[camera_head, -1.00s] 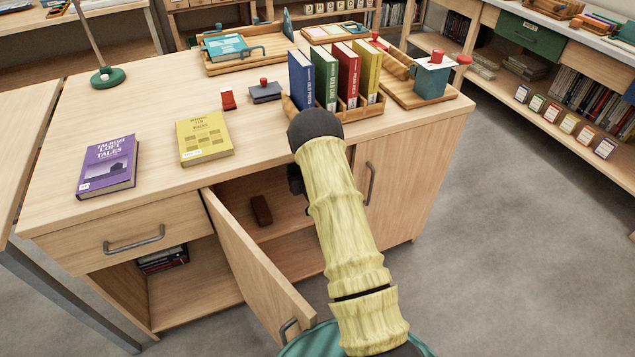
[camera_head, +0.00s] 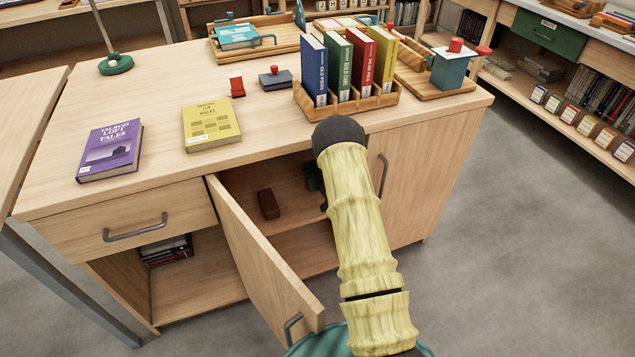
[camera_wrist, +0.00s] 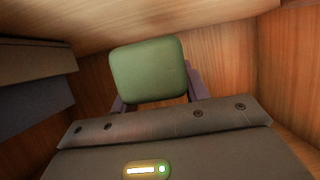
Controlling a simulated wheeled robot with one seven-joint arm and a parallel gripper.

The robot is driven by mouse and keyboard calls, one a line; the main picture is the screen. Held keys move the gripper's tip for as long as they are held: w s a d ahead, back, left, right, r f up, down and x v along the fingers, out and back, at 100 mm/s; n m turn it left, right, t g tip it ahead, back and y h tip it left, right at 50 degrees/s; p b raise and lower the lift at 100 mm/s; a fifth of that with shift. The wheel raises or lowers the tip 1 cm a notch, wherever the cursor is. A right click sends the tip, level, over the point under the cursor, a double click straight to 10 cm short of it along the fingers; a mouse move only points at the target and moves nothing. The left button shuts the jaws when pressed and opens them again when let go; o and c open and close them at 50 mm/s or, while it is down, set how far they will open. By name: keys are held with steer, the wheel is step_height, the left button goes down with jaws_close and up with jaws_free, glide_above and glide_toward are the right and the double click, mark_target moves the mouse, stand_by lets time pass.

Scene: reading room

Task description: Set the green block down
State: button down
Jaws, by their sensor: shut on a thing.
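The green block (camera_wrist: 148,70) shows in the wrist view as a rounded green face, held between the fingers of my gripper (camera_wrist: 155,102). Wooden walls surround it there. In the head view my arm reaches toward the open cabinet (camera_head: 285,185) under the desk. The gripper end and the green block are hidden there behind my arm and the cabinet front. I cannot tell whether the block touches any surface.
A dark red-brown block (camera_head: 268,204) stands inside the cabinet. The open cabinet door (camera_head: 258,255) swings out left of my arm. The desk top (camera_head: 165,100) above carries books, a book rack (camera_head: 345,108) and trays.

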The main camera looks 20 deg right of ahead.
steer(key=shift+f, duration=0.6)
steer(key=shift+w, duration=0.1)
steer(key=shift+f+b, duration=0.65)
steer(key=shift+f, duration=1.25)
steer(key=shift+f, duration=0.15)
steer(key=c, duration=0.7)
jaws_free()
steer(key=shift+f, duration=0.1)
steer(key=shift+a+r, duration=0.1)
steer(key=shift+r, duration=0.1)
steer(key=p+v, duration=0.3)
steer(key=v, duration=0.9)
steer(key=shift+f, duration=0.1)
